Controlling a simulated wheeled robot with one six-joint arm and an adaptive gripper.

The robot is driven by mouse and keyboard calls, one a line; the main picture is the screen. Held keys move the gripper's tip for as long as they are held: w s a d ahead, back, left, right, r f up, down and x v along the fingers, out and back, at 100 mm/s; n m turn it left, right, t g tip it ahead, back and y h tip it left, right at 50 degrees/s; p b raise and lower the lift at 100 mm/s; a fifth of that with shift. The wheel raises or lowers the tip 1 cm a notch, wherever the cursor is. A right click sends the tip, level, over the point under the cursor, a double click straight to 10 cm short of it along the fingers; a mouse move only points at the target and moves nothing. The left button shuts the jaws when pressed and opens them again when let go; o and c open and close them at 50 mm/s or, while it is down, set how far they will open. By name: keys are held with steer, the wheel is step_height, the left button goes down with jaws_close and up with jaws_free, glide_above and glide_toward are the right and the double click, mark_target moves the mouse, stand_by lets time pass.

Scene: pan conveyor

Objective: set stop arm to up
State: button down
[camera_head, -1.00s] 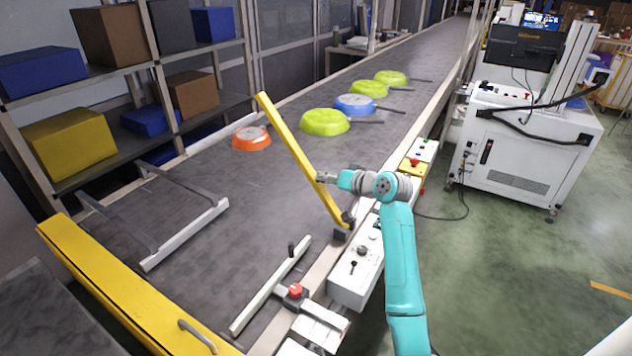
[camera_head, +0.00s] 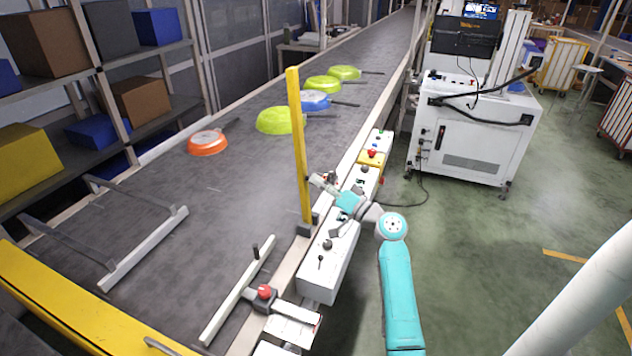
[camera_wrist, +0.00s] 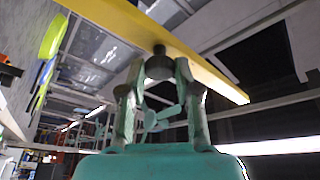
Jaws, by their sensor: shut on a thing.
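The stop arm (camera_head: 297,130) is a long yellow bar, pivoted at a dark bracket on the conveyor's right edge. In the head view it stands nearly upright, its top leaning slightly left. It crosses the wrist view as a yellow beam (camera_wrist: 205,68). My gripper (camera_head: 318,181) is at the lower part of the bar, on its right side. In the wrist view my gripper (camera_wrist: 160,75) is shut on a dark round knob (camera_wrist: 159,64) fixed to the bar. The fingertips are partly hidden by the knob.
Several pans lie upside down on the conveyor (camera_head: 190,215), the orange pan (camera_head: 207,142) nearest. White control boxes (camera_head: 332,255) line its right edge. A side guide with a red knob (camera_head: 264,292) is in front. A white machine cabinet (camera_head: 470,140) stands right; green floor is free beside it.

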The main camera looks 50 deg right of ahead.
steer(key=shift+s+f, duration=0.1)
stand_by(0.3)
steer(key=c, duration=0.8)
jaws_free()
steer(key=v, duration=1.2)
